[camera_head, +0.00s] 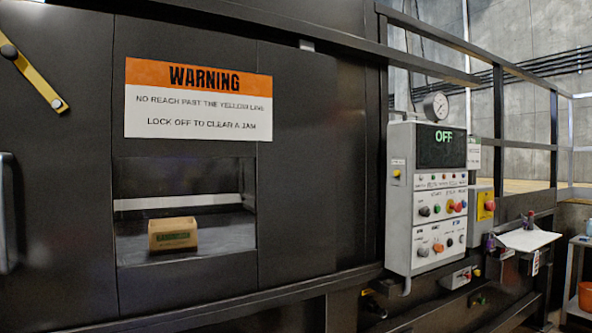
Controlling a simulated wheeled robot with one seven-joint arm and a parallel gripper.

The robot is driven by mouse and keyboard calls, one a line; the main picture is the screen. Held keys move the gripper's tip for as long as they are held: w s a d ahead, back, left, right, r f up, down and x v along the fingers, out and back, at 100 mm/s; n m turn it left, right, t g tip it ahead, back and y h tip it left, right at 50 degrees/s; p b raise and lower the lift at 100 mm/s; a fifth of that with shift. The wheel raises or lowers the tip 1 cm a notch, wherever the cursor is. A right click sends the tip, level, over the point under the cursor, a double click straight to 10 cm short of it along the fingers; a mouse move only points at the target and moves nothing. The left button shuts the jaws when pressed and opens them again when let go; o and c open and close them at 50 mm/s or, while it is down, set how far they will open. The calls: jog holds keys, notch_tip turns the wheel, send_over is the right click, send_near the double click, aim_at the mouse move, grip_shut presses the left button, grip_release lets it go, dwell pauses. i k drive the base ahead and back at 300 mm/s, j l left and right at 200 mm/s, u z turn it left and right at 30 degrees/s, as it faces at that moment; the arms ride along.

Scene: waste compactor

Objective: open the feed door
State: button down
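The dark front of the compactor fills the left and middle of the view. A dark door panel (185,75) carries an orange and white warning sign (198,100). Below the sign is a rectangular window or opening (186,177); I cannot tell whether it has a pane. A small cardboard box (173,234) shows inside it on a dark floor. A vertical metal handle (7,215) is at the left edge, partly cut off. A yellow bar (34,78) with round ends slants above it. My gripper is not in view.
A grey control box (427,200) with a display reading OFF (443,135) stands out to the right, under a round gauge (436,106).

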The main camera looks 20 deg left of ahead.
aim_at(57, 202)
jog(key=u, duration=1.4)
